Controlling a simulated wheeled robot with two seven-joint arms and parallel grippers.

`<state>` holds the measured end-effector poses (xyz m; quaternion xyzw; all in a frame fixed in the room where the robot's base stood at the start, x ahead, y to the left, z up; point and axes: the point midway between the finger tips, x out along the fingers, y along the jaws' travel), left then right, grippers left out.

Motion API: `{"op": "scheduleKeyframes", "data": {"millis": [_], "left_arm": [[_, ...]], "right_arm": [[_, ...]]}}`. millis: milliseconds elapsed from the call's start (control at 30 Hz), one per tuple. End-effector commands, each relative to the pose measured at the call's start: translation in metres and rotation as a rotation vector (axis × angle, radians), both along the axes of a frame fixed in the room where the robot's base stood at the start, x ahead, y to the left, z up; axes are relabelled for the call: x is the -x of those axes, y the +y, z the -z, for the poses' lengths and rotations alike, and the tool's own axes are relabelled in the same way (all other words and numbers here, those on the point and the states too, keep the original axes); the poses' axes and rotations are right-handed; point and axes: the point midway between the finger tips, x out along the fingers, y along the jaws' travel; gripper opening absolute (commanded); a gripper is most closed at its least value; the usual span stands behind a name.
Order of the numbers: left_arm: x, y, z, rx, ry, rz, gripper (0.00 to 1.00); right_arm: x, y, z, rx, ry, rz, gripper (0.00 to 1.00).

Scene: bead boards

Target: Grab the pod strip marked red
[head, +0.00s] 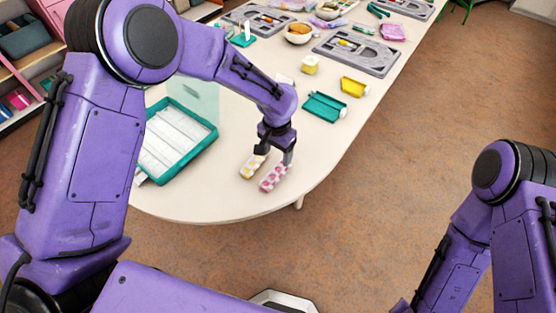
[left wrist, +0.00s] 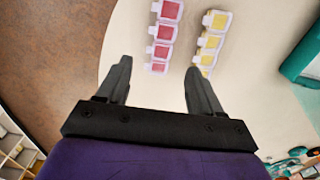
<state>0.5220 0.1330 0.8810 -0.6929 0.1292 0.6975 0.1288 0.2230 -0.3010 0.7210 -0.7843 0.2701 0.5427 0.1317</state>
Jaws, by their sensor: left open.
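The pod strip marked red (head: 273,178) lies on the pale table near its rounded end. A pod strip marked yellow (head: 252,166) lies beside it on the left. In the left wrist view the red strip (left wrist: 163,36) is ahead of the fingers, with the yellow strip (left wrist: 209,42) to its right. My left gripper (head: 274,157) is open above the strips, and its fingers partly overlap them in the head view. In the left wrist view the gap between its fingertips (left wrist: 159,66) is empty and roughly in line with the red strip. My right gripper is not in view.
A teal tray (head: 206,143) with white compartments stands to the left. A teal holder (head: 324,107), a yellow container (head: 354,86) and a small yellow-and-white pot (head: 310,64) are farther back. Grey boards (head: 357,52) lie beyond. The table's edge is close to the strips.

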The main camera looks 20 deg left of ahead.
Motion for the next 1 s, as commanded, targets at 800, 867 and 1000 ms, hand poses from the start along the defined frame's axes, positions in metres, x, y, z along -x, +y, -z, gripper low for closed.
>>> {"op": "scheduleKeyframes", "data": {"millis": [800, 867, 1000], "left_arm": [[-0.004, 0.011, 0.106, 0.001, 0.0, -0.016, 0.66], [-0.004, 0.011, 0.106, 0.001, 0.0, -0.016, 0.66], [-0.004, 0.01, 0.105, 0.001, 0.0, -0.015, 0.4]], "right_arm": [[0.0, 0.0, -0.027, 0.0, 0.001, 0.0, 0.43], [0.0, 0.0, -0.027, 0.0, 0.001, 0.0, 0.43], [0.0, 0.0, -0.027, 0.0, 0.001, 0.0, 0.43]]}}
